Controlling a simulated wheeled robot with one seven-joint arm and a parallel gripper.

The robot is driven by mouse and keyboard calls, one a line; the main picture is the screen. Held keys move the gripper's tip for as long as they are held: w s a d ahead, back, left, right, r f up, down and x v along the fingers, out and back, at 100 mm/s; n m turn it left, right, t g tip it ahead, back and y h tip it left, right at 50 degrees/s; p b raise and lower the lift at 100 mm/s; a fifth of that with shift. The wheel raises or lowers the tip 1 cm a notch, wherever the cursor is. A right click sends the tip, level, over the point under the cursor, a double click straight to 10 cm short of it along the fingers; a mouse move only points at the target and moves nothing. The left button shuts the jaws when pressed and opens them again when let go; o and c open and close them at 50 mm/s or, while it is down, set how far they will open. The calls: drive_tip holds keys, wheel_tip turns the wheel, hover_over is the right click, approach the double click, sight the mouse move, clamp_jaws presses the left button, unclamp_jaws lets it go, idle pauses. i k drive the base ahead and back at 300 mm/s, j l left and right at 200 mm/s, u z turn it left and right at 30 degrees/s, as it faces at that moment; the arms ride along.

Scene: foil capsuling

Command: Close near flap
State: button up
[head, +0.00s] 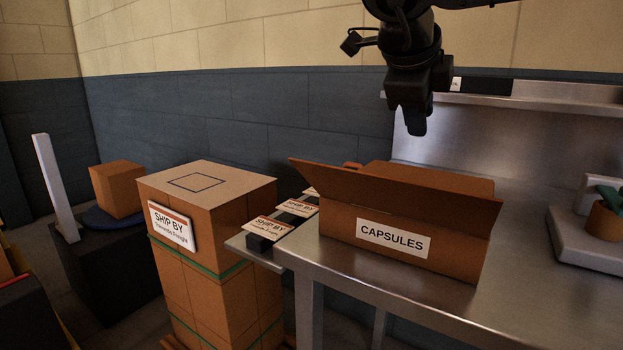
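An open brown carton (453,260) labelled CAPSULES (392,238) stands on the metal bench. Its near flap (395,196) stands up and leans outward along the front edge, hiding most of the inside. Another brown flap or wall (430,176) shows behind it, and a small brown piece (352,165) shows at the back left. My gripper (412,122) hangs above and behind the carton, pointing down and apart from it. Its fingers look close together from this side, and I see nothing held; the gap between them cannot be made out.
The steel bench (540,290) is clear at the front right. A scale-like device (590,240) with a potted plant (606,215) stands at right. Ship-by cards (272,226) lie on the left ledge. A strapped box stack (205,235) stands left of the bench. A shelf (560,97) runs behind.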

sight(458, 212)
drive_tip(key=k+j, duration=0.8)
